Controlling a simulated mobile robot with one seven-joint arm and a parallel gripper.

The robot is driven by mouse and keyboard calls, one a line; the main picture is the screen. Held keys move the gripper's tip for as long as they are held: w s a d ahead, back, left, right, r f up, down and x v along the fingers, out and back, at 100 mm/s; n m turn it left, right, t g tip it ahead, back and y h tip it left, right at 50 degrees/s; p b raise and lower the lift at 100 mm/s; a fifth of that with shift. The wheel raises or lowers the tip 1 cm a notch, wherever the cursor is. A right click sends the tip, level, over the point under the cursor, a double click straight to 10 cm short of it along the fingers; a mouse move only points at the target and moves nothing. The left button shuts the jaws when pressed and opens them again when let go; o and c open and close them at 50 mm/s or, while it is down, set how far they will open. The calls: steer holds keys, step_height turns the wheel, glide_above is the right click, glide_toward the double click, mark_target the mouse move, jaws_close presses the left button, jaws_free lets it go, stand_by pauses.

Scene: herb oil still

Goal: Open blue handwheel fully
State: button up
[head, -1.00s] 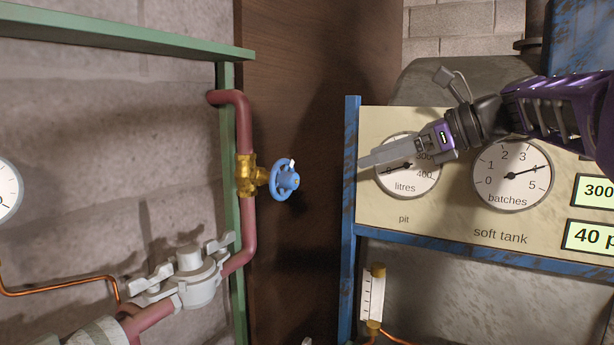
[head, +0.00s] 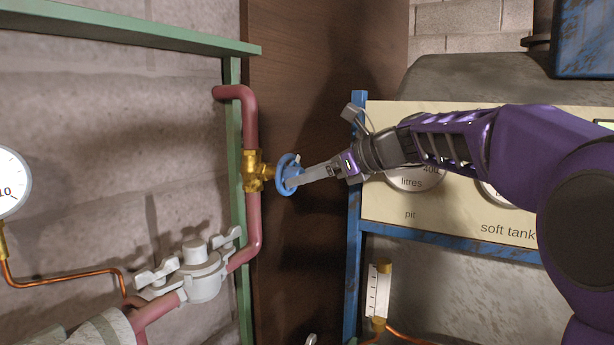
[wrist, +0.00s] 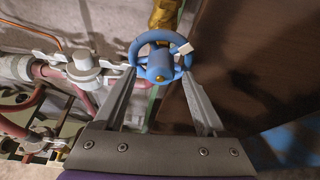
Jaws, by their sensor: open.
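The blue handwheel (head: 284,176) sits on a brass valve (head: 254,171) in the dark red upright pipe. In the wrist view the handwheel (wrist: 160,60) faces me, with a white mark on its rim at the upper right and a brass valve body (wrist: 165,14) behind. My gripper (head: 295,181) is at the wheel in the head view, its fingers pointing left. In the wrist view my gripper (wrist: 160,80) is open, one finger on each side of the wheel's lower rim. I cannot tell whether the fingertips touch it.
A grey lever valve (head: 196,273) is on the lower pipe at left. A green frame (head: 236,110) stands behind the pipe. A gauge panel (head: 400,222) with a blue frame is on the right. A dark brown board (head: 300,60) lies behind the wheel.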

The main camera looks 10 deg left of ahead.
steer(key=shift+a, duration=0.2)
jaws_close()
stand_by(0.3)
